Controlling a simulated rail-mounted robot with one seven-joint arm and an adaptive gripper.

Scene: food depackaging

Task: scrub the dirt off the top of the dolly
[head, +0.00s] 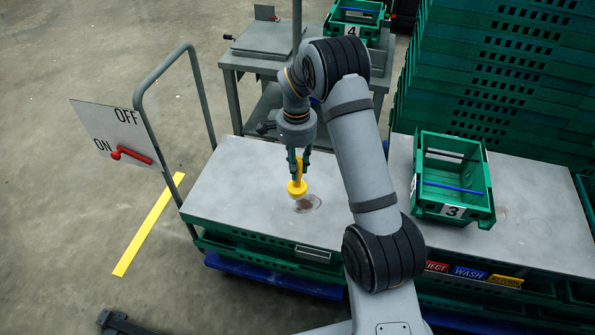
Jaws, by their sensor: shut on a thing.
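The dolly (235,180) has a flat grey top and a tubular handle at its left end. A brown dirt patch (308,204) lies on its top near the middle. My gripper (298,163) points down over the top and is shut on a yellow scrubber (297,188). The scrubber is upright, at the left upper edge of the dirt patch. I cannot tell whether its lower end touches the top.
A green crate marked 3 (452,211) stands on the grey surface to the right, with a faint reddish mark (502,213) beside it. Stacked green crates (500,70) fill the back right. An ON/OFF sign with a red lever (130,154) is at left. Crate 4 (354,14) is behind.

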